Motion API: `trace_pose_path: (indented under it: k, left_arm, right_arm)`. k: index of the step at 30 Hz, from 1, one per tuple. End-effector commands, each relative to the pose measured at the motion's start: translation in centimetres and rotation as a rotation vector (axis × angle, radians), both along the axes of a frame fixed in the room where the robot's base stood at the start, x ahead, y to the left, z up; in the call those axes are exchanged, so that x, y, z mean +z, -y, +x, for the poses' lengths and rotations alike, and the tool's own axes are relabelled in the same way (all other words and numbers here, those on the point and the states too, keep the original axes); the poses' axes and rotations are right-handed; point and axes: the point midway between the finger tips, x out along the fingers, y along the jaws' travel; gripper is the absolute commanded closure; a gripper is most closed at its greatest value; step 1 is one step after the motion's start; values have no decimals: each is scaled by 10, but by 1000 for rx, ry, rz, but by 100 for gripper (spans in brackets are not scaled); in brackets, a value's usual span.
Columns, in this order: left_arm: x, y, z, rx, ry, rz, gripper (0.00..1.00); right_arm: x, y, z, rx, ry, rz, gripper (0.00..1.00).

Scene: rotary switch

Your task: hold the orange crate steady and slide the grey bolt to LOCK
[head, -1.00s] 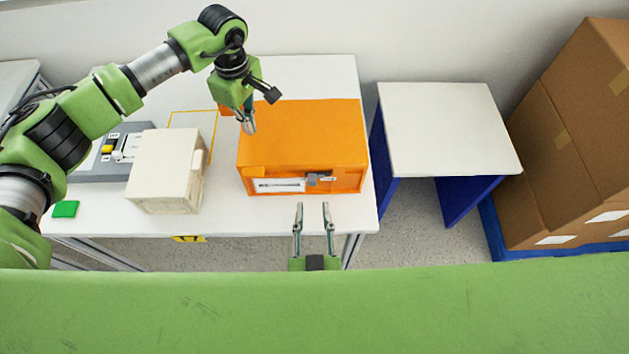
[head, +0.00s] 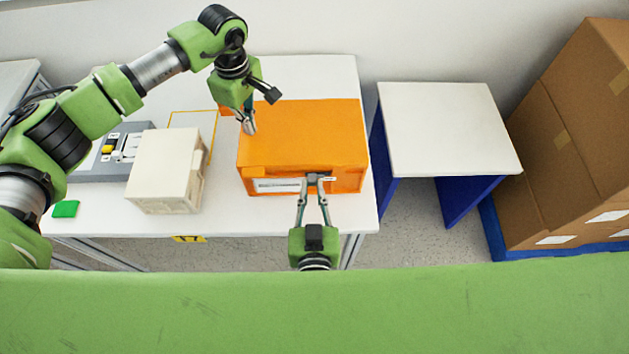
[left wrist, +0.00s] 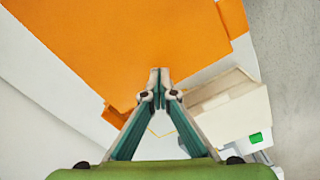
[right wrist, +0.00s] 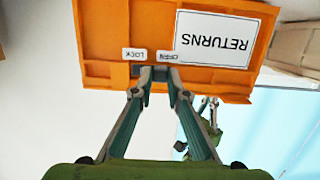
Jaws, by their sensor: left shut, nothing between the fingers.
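The orange crate (head: 300,130) stands on the white table, its front carrying a white label plate. In the right wrist view the crate (right wrist: 105,30) appears upside down, with a LOCK label (right wrist: 134,54) left of an OPEN label (right wrist: 167,57). The grey bolt (head: 315,177) is on the crate's front. My right gripper (head: 313,181) is closed around the bolt's knob, with its fingertips (right wrist: 160,73) by the OPEN label; they largely hide the knob. My left gripper (head: 249,130) is shut and empty at the crate's left edge; I cannot tell whether it touches.
A cream box (head: 160,175) stands left of the crate, before a grey switch panel (head: 125,130). A green pad (head: 66,209) lies at the table's front left. A bare white side table (head: 445,130) and stacked cardboard boxes (head: 570,130) stand to the right.

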Motion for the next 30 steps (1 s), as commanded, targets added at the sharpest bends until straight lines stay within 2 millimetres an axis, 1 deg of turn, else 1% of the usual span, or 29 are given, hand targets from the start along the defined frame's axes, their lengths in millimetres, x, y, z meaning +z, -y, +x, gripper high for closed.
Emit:
trace_pose_path:
  k: [1, 16, 30]
  left_arm:
    - [-6, 0, -4, -2, -13, 4, 100]
    - [-6, -1, -4, -1, -13, 4, 100]
    - [-6, -1, -4, -1, -11, 4, 100]
  right_arm:
    - [-1, 0, 0, 0, 0, 0, 100]
    - [-1, 1, -1, 0, -1, 0, 100]
    - [-2, 13, -1, -2, -2, -1, 100]
